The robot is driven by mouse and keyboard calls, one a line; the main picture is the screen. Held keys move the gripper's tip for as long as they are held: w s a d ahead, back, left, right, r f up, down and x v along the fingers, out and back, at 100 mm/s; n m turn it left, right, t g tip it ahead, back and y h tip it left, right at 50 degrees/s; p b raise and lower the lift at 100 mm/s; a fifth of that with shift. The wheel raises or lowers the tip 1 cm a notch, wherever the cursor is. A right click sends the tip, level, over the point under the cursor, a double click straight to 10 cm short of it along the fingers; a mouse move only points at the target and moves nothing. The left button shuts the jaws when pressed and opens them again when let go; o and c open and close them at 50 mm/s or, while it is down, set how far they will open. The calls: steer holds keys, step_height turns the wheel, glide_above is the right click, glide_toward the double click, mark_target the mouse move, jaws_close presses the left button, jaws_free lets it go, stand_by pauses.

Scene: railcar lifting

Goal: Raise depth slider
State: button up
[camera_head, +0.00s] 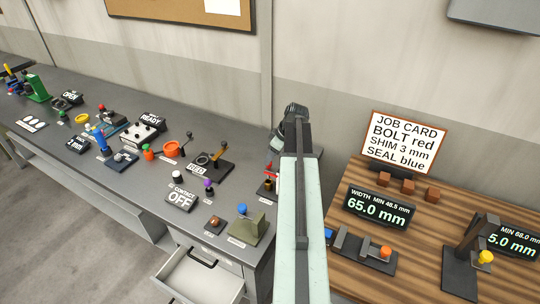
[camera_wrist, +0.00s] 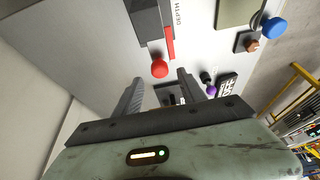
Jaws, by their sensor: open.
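My gripper (camera_wrist: 158,82) is open and empty in the wrist view, pointing at the grey bench near a red knob (camera_wrist: 160,69). It is well left of the gauge, which is outside the wrist view.
A width gauge with an orange knob (camera_head: 385,251) stands left of the upright gauge, its display (camera_head: 378,207) reading 65.0 mm. Several brown blocks (camera_head: 408,187) and a job card (camera_head: 402,142) stand behind. The grey bench is crowded with controls, and a drawer (camera_head: 203,276) stands open.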

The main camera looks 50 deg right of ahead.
mark_target(276, 170)
steer(key=p+v, duration=0.3)
steer(key=v, duration=0.2)
steer(key=shift+r+p, duration=0.15)
steer(key=shift+p, duration=0.15)
